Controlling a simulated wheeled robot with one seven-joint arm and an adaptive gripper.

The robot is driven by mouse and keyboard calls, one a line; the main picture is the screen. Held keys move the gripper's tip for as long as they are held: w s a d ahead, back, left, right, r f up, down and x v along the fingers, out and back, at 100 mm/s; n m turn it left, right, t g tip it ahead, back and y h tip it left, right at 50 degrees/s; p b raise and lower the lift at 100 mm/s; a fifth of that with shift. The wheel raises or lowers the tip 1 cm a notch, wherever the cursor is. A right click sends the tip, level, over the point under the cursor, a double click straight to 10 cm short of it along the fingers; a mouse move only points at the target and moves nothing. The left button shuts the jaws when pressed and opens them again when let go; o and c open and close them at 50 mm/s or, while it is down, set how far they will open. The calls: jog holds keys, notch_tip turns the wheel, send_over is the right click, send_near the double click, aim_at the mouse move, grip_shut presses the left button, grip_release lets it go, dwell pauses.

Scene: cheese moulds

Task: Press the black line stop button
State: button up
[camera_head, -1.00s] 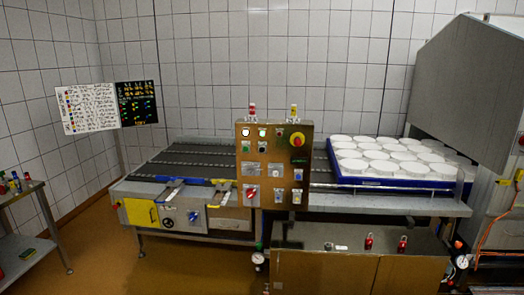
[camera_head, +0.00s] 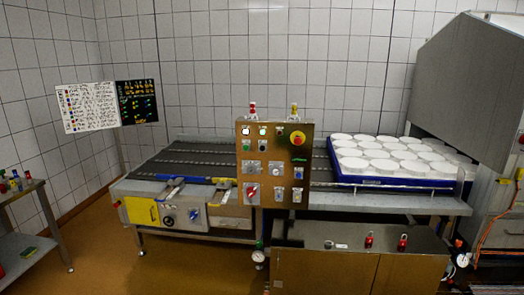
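A brown-metal control panel (camera_head: 270,176) stands upright at the front of the conveyor, near the middle of the view. It carries lamps, small buttons, a red emergency stop (camera_head: 297,138) on a yellow base at the upper right, and a red rotary switch (camera_head: 251,191) at the lower left. A small dark control (camera_head: 299,161) sits below the emergency stop. The buttons are too small to tell for sure which is the black line stop button. My gripper is not in view, and nothing covers the panel.
A dark conveyor (camera_head: 190,158) runs left of the panel. A blue tray (camera_head: 395,184) of white round moulds (camera_head: 385,155) lies on the right. Below is a brown cabinet (camera_head: 325,272) with red padlocks on top. A side table (camera_head: 25,250) stands far left. Floor at front left is clear.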

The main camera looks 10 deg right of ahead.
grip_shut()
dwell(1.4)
